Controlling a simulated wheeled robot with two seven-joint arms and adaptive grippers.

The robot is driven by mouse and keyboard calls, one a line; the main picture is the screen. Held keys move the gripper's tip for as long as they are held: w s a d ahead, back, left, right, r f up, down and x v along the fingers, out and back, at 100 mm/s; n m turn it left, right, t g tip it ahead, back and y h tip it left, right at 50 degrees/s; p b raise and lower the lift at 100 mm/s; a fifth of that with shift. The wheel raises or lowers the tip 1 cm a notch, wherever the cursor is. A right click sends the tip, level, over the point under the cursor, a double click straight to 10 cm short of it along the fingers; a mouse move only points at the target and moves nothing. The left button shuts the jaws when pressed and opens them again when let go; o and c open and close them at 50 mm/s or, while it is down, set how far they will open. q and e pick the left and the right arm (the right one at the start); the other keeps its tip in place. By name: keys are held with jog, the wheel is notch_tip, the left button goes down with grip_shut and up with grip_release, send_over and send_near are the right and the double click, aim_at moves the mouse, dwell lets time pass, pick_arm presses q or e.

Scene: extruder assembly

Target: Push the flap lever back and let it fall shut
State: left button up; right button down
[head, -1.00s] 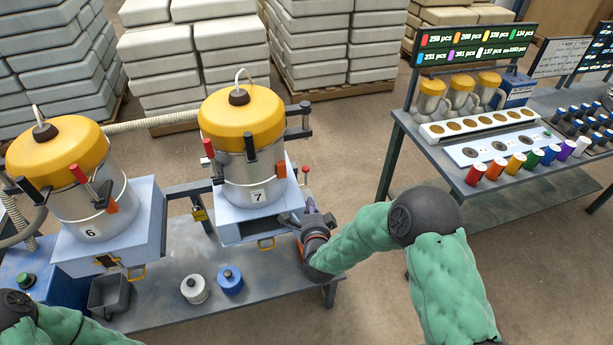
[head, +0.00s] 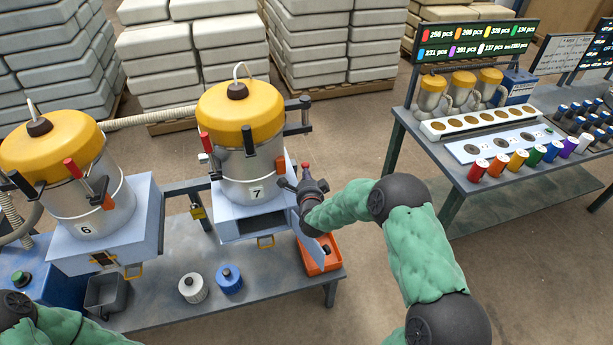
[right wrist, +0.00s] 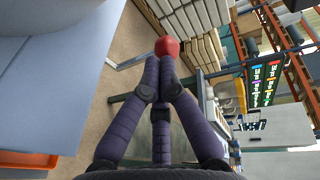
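Machine 7 (head: 254,193) is a silver drum with a yellow lid on a pale blue box. The red knob (head: 306,167) of the lever shows at the box's right side, just beyond my right gripper (head: 305,182). In the right wrist view the red knob (right wrist: 167,46) is at the converging fingertips of my right gripper (right wrist: 164,62). The fingers are drawn together; contact with the knob is not clear. The lever's shaft is hidden. A pale blue panel (head: 312,246) slants beside the box, below my right wrist. My left gripper is out of view.
An orange bin (head: 328,262) sits at the bench's right end under my right arm. A white spool (head: 192,288) and a blue spool (head: 230,279) stand in front. Machine 6 (head: 86,232) is on the left. Floor is open between the bench and the right table (head: 442,166).

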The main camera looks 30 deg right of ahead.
aim_at(304, 166)
jog(key=shift+w+d, duration=0.1)
jog(key=shift+w, duration=0.1)
jog(key=shift+w+d+r+g+y+p, duration=0.15)
jog(key=shift+w+r+g+p, duration=0.1)
jog(key=shift+w+g, duration=0.25)
jog(key=shift+w+d+r+g+y+p, duration=0.1)
jog(key=shift+w+d+g+y+p, duration=0.15)
jog(key=shift+w, duration=0.45)
jog(key=shift+a, duration=0.1)
jog(key=shift+r, duration=0.1)
